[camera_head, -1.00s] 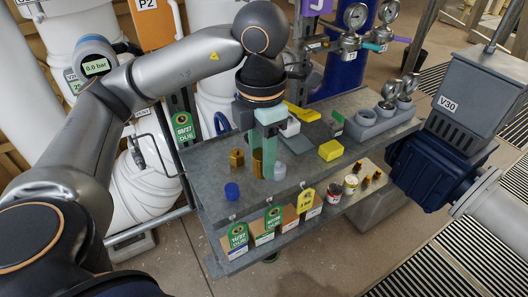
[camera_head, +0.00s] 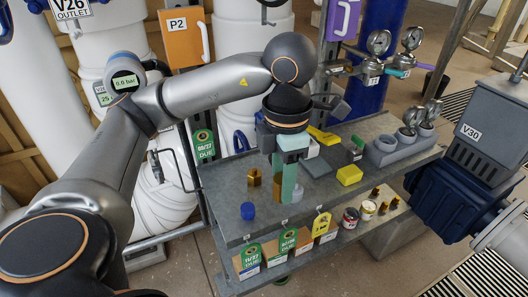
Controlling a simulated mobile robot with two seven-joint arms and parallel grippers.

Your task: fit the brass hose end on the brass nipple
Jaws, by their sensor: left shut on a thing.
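My left gripper (camera_head: 286,188) reaches down over the grey bench from above, with pale green fingers. It is shut on a brass piece, which I take to be the brass hose end (camera_head: 277,187); the fingers hide much of it. A second, shorter brass piece, which I take to be the brass nipple (camera_head: 254,177), stands upright on the bench just left of the fingers. The two brass pieces look apart, side by side. I cannot tell whether the held one touches the bench. My right gripper is not in view.
A pale grey cap (camera_head: 297,193) stands close right of the fingers, and a blue cap (camera_head: 247,210) sits near the bench's front edge. A yellow block (camera_head: 349,175), a grey plate (camera_head: 317,165) and a grey gauge holder (camera_head: 389,151) lie farther right.

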